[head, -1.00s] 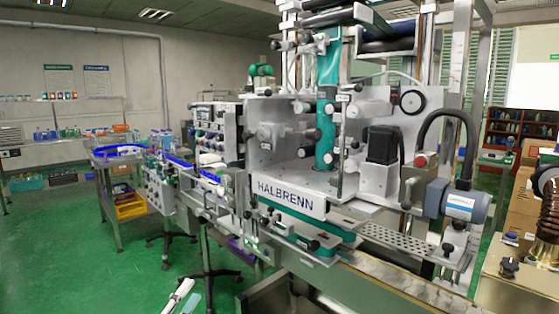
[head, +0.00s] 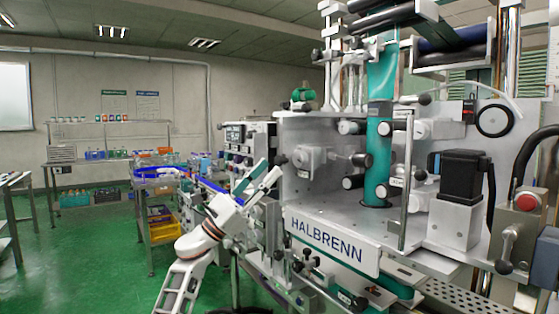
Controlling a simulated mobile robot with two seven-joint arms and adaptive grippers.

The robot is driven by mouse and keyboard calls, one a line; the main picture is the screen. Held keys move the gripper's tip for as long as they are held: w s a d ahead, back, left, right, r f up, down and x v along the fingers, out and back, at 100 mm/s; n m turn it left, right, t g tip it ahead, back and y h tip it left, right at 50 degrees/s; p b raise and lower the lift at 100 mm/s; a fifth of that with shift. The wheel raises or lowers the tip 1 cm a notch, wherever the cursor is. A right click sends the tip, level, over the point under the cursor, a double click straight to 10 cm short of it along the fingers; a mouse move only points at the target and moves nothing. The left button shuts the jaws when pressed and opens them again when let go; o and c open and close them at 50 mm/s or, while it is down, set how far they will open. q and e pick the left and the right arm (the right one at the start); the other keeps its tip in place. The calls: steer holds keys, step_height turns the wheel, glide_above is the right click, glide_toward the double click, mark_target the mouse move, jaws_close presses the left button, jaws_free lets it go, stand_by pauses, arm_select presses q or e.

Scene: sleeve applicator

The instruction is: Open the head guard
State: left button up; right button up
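The machine head stands behind the white HALBRENN plate (head: 326,241), with a green vertical tube (head: 380,130) and several rollers. A slim metal upright like a handle bar (head: 406,185) stands in front of the head, right of the tube. It may belong to the head guard; I cannot make out a clear panel or tell how far it is open. My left gripper (head: 270,171) is raised left of the head, near its left side plate in the picture. Its fingers look apart and empty. It is well left of the upright. My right gripper is not in view.
A control panel with knobs (head: 236,140) and a conveyor stand behind my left gripper. A black motor (head: 460,176) and a red button on a grey box (head: 527,202) are at the right. Green floor (head: 95,240) is free at the left.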

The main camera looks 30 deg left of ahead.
mark_target(276, 161)
arm_select(q)
steer(key=shift+p+x, duration=0.35)
steer(key=shift+x, duration=1.85)
steer(key=shift+w+f, duration=0.1)
steer(key=shift+f, duration=0.05)
jaws_close()
steer(key=shift+a, duration=0.1)
